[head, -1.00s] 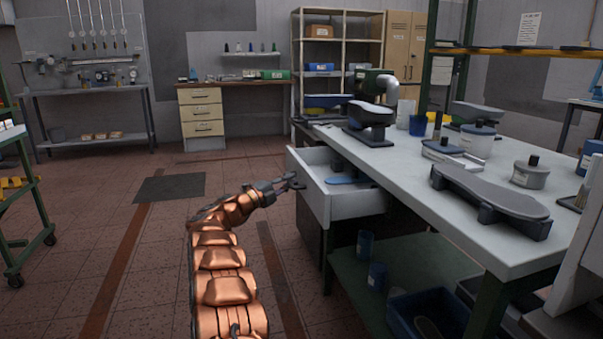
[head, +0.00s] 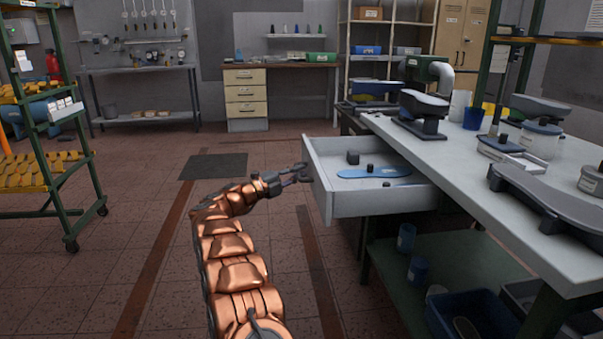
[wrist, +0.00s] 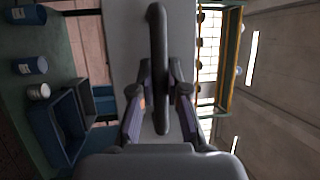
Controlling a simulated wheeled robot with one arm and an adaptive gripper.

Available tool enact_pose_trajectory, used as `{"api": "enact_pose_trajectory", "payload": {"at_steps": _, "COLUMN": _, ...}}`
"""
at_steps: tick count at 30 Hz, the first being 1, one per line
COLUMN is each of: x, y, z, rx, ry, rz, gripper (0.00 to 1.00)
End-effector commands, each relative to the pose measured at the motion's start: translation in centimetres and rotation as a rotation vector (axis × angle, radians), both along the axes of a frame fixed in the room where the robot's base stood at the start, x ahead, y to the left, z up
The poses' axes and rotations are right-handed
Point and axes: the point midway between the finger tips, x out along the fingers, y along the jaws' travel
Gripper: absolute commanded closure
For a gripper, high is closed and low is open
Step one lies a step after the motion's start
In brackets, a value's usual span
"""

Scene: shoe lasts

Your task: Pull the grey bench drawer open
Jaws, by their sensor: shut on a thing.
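The grey bench drawer (head: 375,204) stands well out from under the bench top (head: 470,160). Inside it lie a blue flat sole-shaped piece (head: 374,172) and a small dark block (head: 353,157). My gripper (head: 303,174) is at the left front face of the drawer. In the wrist view, my gripper (wrist: 160,100) is shut on the dark bar handle (wrist: 158,60), which runs between its fingers with the pale drawer front behind it. In the head view the handle is mostly hidden by the fingers.
Below, a green shelf (head: 450,265) holds blue cups and a blue bin (head: 480,315). A green rack (head: 45,150) stands at left. The floor left of the drawer is clear.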

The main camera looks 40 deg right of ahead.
Motion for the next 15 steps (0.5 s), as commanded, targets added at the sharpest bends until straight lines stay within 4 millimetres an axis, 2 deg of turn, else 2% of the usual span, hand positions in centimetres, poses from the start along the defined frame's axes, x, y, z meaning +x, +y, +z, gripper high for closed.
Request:
{"api": "enact_pose_trajectory", "payload": {"at_steps": 4, "x": 0.16, "y": 0.12, "z": -0.02, "rx": 0.000, "ry": 0.001, "rz": 0.005, "gripper": 1.00}}
{"api": "enact_pose_trajectory", "payload": {"at_steps": 5, "x": 0.15, "y": 0.11, "z": -0.02, "rx": 0.000, "ry": 0.001, "rz": 0.005, "gripper": 0.84}}
{"api": "enact_pose_trajectory", "payload": {"at_steps": 6, "x": 0.13, "y": 0.09, "z": -0.02, "rx": 0.000, "ry": 0.001, "rz": 0.004, "gripper": 0.80}}
{"api": "enact_pose_trajectory", "payload": {"at_steps": 12, "x": 0.01, "y": -0.09, "z": 0.00, "rx": 0.000, "ry": 0.000, "rz": 0.001, "gripper": 0.60}}
{"api": "enact_pose_trajectory", "payload": {"at_steps": 15, "x": -0.01, "y": -0.14, "z": 0.00, "rx": 0.000, "ry": 0.000, "rz": 0.000, "gripper": 0.60}}
